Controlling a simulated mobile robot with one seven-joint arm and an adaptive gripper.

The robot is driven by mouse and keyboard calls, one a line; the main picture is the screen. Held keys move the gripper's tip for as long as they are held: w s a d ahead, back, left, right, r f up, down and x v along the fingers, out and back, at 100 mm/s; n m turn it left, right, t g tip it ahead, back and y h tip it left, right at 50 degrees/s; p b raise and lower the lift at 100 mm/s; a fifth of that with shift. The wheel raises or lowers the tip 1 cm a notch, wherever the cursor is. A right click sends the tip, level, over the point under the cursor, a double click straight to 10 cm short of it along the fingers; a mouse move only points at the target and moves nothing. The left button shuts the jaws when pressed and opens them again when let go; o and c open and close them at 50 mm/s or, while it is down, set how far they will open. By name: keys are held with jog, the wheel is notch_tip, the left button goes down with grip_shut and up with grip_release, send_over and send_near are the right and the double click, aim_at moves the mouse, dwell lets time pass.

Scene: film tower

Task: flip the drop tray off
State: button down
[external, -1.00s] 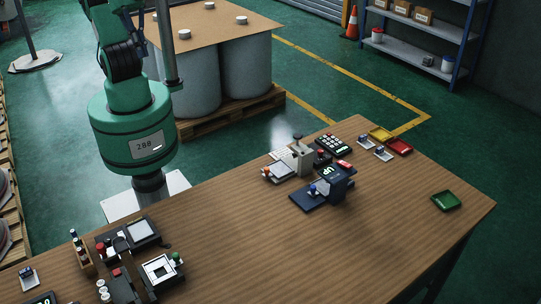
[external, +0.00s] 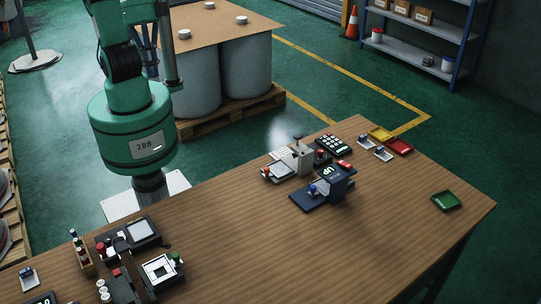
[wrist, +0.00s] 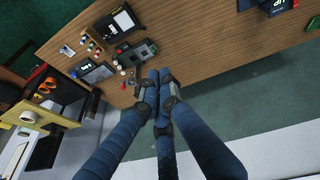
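No part can be told for certain as the drop tray or its switch. On the bench (external: 250,225) at the lower left stand a black unit with a pale panel (external: 142,230), a unit with a white square frame (external: 160,268) and small red and green knobs. The wrist view shows this group too, with a dark paneled unit (wrist: 118,25) and red knobs near the fingers. My gripper (wrist: 157,74) has blue fingers whose tips lie close together in the wrist view, above the bench edge. Their true gap is unclear.
A navy device with a green display (external: 328,185), a keypad (external: 333,146) and a green tray (external: 446,201) stand toward the right of the bench. Red (external: 399,147) and yellow (external: 380,134) trays lie at the back. The bench middle is clear. Drums (external: 243,70) stand behind.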

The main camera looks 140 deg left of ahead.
jog(key=w+f+n+g+h, duration=0.1)
jog(key=w+f+n+g, duration=0.15)
jog(key=w+f, duration=0.6)
jog(key=w+f+n+g+h, duration=0.1)
jog(key=w+f+n, duration=0.2)
jog(key=w+f, duration=0.55)
jog(key=w+f+n+g, duration=0.1)
jog(key=w+f+n, duration=0.1)
jog(key=w+f, duration=0.3)
jog(key=w+f+n+g+h, duration=0.1)
jog(key=w+f, duration=0.5)
jog(key=f, duration=0.8)
jog(key=shift+d+n, duration=0.35)
jog(key=shift+n, duration=0.2)
jog(key=shift+s+f, duration=0.1)
jog(key=b+x, duration=0.2)
jog(key=x, duration=0.7)
jog(key=shift+d+f, duration=0.15)
jog(key=shift+f, duration=0.1)
jog(key=d, duration=0.1)
jog(key=s+d, duration=0.1)
jog(key=shift+s+d+f+b, duration=0.1)
jog(key=shift+s+d+b, duration=0.1)
jog(key=shift+d+b, duration=0.1)
jog(key=shift+s+d, duration=0.2)
jog(key=shift+d, duration=0.35)
